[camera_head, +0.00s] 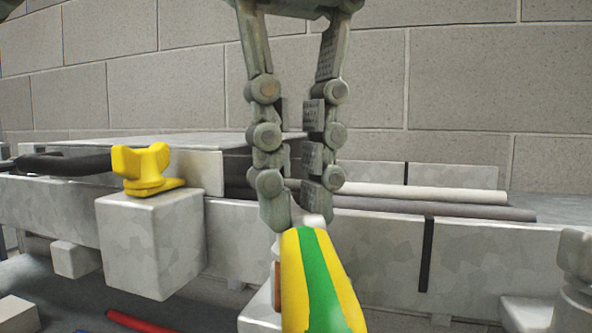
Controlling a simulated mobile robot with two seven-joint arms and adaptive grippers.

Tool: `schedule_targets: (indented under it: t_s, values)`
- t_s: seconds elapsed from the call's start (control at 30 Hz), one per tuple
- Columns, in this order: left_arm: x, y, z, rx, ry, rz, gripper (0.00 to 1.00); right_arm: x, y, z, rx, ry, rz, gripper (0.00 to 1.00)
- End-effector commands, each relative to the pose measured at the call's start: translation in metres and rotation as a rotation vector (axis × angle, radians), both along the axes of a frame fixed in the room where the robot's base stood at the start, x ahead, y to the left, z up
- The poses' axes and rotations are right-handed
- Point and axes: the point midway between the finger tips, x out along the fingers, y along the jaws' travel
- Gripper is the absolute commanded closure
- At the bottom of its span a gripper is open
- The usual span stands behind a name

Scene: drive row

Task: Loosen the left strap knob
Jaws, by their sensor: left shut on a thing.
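A yellow wing-shaped knob (143,168) stands on top of a light grey block (153,245) at the left, clear of any gripper. My left gripper (297,218) comes down from the top centre. Its fingers are shut on a green-and-yellow striped piece (316,285) with a pale tip between the fingertips. The striped piece reaches to the bottom edge, so its lower end is out of view. The gripper is to the right of the yellow knob and apart from it. My right gripper is out of view.
A grey rail (380,245) runs across behind the gripper, with a pale rod (430,194) and a dark rod (460,210) along it. A black hose (65,163) lies at the left. A red rod (138,322) lies low at front. A grey fitting (577,285) stands at the right edge.

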Motion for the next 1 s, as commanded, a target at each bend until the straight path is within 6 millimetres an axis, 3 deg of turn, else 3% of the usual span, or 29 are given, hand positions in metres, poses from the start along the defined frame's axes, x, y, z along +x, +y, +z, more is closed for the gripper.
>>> schedule_targets:
  t_s: [0.37,1.0]
  values:
    - [-0.0001,0.0,0.0003,0.0,0.0,0.143,1.0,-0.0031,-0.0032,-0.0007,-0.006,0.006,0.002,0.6]
    - [-0.0001,0.0001,0.0004,-0.001,0.0,0.732,1.0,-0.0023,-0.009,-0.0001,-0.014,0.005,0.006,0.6]
